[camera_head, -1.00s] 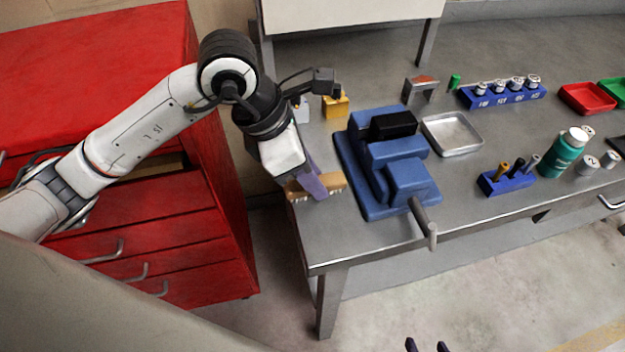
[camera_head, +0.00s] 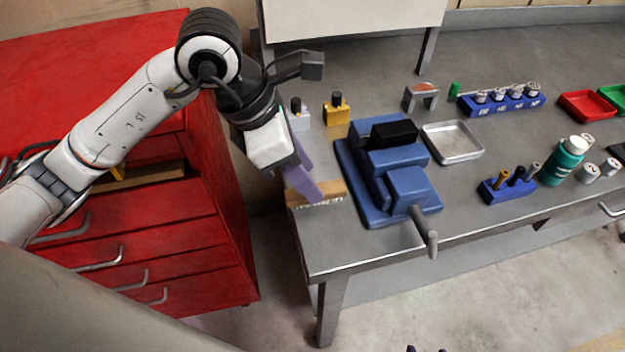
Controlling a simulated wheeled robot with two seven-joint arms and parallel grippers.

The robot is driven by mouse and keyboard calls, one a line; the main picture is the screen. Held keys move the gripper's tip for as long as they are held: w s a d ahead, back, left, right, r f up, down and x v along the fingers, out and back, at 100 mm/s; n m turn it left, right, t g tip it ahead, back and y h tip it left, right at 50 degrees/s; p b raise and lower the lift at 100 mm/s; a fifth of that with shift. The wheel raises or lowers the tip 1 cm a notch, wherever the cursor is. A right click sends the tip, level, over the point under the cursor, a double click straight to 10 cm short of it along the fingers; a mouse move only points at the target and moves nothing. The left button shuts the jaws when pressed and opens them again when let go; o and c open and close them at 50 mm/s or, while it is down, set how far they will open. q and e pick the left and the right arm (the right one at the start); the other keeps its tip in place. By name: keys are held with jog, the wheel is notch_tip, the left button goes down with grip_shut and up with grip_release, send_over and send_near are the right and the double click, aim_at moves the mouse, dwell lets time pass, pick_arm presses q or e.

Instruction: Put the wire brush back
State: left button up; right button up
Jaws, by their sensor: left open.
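The wire brush (camera_head: 328,190), a brown wooden block with pale bristles below, lies at the left front edge of the grey workbench (camera_head: 325,245), left of the blue vise. My left gripper (camera_head: 306,180) is open, its purple fingers just above and in front of the brush. The near finger covers part of the brush, and I cannot tell whether it touches it.
The blue vise (camera_head: 352,185) stands close right of the brush, its handle sticking out frontward. Grey and yellow blocks (camera_head: 336,112) stand behind. A red drawer cabinet (camera_head: 225,200) stands left, one drawer partly open.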

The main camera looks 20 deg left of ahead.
pick_arm(q)
jog(key=v, duration=0.8)
jog(key=shift+r, duration=0.25)
dwell(0.9)
